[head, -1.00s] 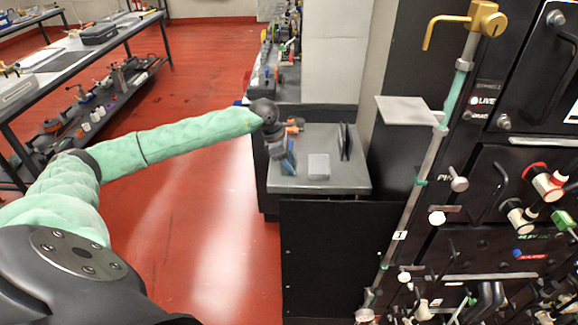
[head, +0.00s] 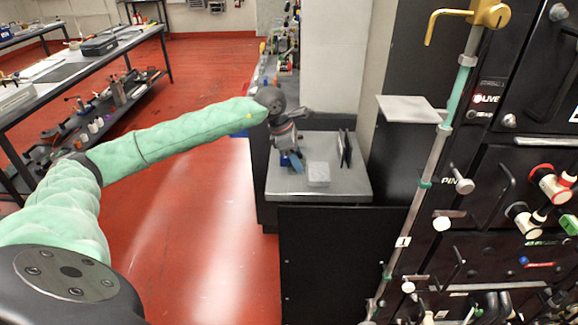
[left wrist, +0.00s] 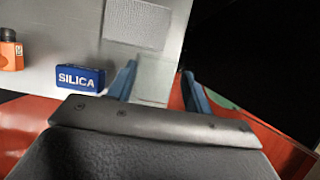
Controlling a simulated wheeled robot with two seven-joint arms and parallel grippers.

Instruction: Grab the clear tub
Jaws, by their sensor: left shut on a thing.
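My left gripper (head: 291,162) is over the left part of a grey-topped bench (head: 345,184). In the left wrist view its two blue fingers stand on either side of the clear tub (left wrist: 153,79), a pale see-through square thing. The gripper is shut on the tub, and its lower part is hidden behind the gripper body. In the head view I cannot make out the tub. My right gripper is not in view.
A blue box marked SILICA (left wrist: 80,78) and an orange bottle (left wrist: 11,52) are left of the fingers. A pale textured block (head: 318,173) and dark upright plates (head: 345,148) stand on the bench. A black panelled rack (head: 490,200) is at the right.

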